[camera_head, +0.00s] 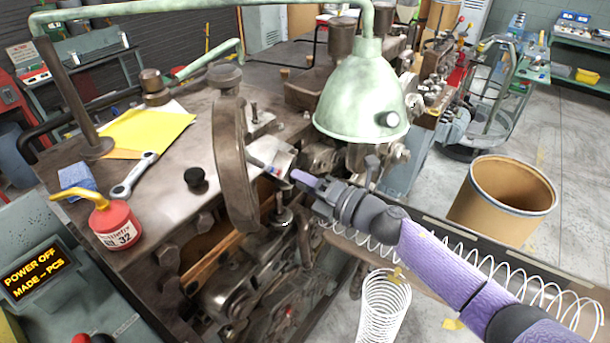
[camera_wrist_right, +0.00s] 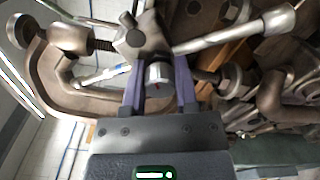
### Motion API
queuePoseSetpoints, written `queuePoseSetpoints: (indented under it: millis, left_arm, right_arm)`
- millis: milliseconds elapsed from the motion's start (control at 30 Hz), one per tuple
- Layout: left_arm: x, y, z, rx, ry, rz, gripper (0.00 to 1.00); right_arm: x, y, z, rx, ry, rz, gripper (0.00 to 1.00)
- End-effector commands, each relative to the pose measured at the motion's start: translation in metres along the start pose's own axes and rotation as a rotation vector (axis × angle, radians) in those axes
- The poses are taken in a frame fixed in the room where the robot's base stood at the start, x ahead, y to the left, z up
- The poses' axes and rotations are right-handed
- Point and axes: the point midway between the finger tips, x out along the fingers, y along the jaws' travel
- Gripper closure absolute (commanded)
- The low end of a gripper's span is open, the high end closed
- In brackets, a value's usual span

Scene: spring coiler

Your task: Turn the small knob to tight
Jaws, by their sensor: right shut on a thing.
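The small knob (camera_wrist_right: 158,74) is a short silver cylinder with a dark red mark on its face. It sits on a metal block (camera_wrist_right: 142,38) of the spring coiler. My right gripper (camera_wrist_right: 159,90) has its two purple fingers on either side of the knob and is shut on it. In the head view my right gripper (camera_head: 299,178) reaches in from the right to the silver fitting (camera_head: 284,160) beside the big curved frame. Its fingers hide most of the knob there. I cannot read the knob's setting. My left gripper is not in view.
A green lamp shade (camera_head: 362,95) hangs close above my right wrist. The curved iron frame (camera_head: 232,165) stands just left of the fingers. A coiled spring (camera_head: 383,305) stands below my forearm.

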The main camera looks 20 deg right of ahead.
Motion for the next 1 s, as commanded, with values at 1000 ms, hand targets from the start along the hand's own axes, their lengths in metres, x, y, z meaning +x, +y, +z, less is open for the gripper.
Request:
queuePoseSetpoints:
  millis: [1000]
  left_arm:
    - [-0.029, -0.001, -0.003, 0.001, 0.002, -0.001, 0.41]
  right_arm:
    - [0.0, -0.001, 0.0, 0.585, -0.001, 0.0, 1.0]
